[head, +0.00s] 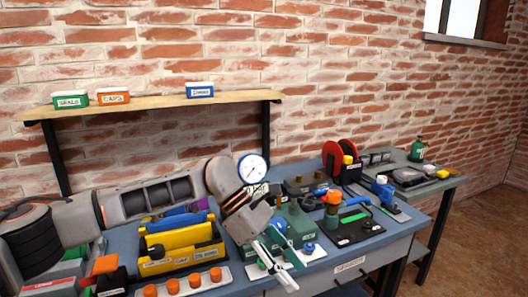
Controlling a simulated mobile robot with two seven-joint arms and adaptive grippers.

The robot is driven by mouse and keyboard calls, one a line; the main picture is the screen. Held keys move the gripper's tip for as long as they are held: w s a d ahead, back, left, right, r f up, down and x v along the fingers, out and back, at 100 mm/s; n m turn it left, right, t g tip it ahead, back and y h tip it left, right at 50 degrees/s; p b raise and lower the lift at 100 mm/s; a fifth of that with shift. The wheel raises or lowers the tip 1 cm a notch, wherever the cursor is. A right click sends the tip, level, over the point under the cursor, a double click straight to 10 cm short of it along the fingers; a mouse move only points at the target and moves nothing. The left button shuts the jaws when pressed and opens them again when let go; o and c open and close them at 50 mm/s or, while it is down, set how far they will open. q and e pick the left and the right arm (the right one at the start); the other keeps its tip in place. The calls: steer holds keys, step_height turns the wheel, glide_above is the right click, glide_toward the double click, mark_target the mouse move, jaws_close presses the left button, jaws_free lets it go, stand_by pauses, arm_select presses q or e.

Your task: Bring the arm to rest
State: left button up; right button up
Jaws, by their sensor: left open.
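My left arm (155,197) comes in from the left and reaches over the blue-grey workbench. My left gripper (281,271) is at the arm's end, pointing down and to the right, open, with nothing seen between its fingers. It is above or in front of a green device on the bench (293,224) and hides part of it. Whether the fingers touch anything cannot be told. My right gripper does not show.
A yellow holder (182,252) and a strip with orange caps (172,286) stand left of the gripper. A dial gauge (252,168) stands behind it. A black board with an orange-topped fitting (333,212) lies to the right. A wooden shelf (150,104) carries small labelled bins.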

arm_select(q)
steer(key=s+d+r+n+h+p, duration=0.1)
steer(key=s+d+r+n+h, duration=0.2)
steer(key=s+d+n+h, duration=0.7)
steer(key=w+a+f+n+t+y+p, duration=0.1)
steer(key=w+a+f+n+t+y, duration=0.25)
steer(key=n+t, duration=0.5)
steer(key=w+a+f+n+t, duration=0.2)
steer(key=a+f+n+t, duration=0.4)
steer(key=n, duration=0.6)
steer(key=w+a+f+n+t+y+p, duration=0.15)
steer(key=a+f+n+t, duration=0.35)
steer(key=n, duration=0.5)
steer(key=s+a+f+n+g+y, duration=0.5)
steer(key=s+a+f+n+y, duration=0.5)
steer(key=s+a+f, duration=0.8)
steer(key=a+f+n, duration=0.3)
steer(key=shift+f, duration=0.2)
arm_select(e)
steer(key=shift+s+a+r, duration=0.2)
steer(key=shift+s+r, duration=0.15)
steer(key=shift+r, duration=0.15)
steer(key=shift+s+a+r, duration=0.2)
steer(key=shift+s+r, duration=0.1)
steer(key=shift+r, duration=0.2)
arm_select(q)
steer(key=shift+a, duration=0.1)
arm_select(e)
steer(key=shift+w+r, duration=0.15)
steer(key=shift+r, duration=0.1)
